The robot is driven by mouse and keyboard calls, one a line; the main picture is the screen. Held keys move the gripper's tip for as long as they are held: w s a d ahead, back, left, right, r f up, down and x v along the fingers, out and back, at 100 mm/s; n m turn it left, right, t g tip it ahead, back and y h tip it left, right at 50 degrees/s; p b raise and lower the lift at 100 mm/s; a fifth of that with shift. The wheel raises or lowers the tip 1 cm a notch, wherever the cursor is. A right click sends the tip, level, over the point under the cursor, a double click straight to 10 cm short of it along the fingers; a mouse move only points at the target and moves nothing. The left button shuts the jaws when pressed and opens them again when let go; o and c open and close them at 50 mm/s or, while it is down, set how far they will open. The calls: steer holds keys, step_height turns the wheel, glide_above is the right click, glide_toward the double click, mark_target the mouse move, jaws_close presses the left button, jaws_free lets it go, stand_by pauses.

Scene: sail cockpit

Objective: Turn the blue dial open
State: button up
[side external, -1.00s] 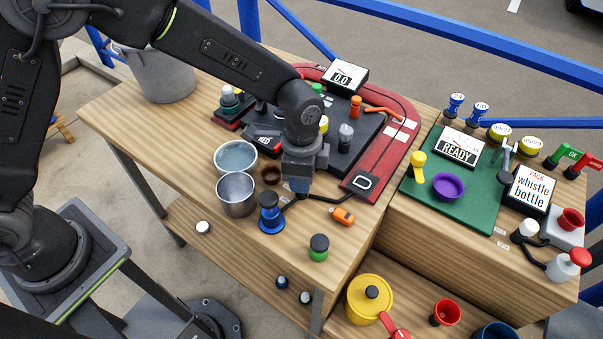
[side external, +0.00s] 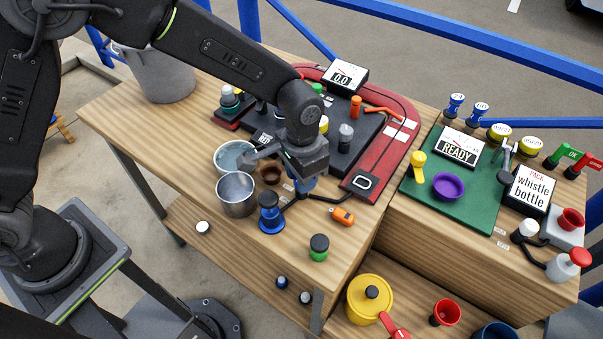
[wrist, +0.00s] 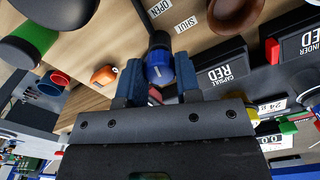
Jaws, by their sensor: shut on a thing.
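The blue dial (wrist: 159,68) is between the two dark blue fingers of my gripper (wrist: 158,82) in the wrist view. My gripper is shut on it. A white line mark shows on its blue face. Paper labels reading OPEN (wrist: 160,8) and SHUT (wrist: 186,24) lie on the wood beside it. In the side external view my gripper (side external: 301,186) points down at the front of the wooden bench. There the wrist and fingers hide most or all of the dial.
An orange piece (side external: 343,216) and a green black-topped jar (side external: 319,247) are to the right and front. A dark panel (side external: 352,160) with a red border lies behind.

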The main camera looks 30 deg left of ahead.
stand_by(0.5)
steer(key=o, duration=0.9)
steer(key=shift+r, duration=0.1)
step_height(320, 180, up, 14)
steer(key=shift+f, duration=0.15)
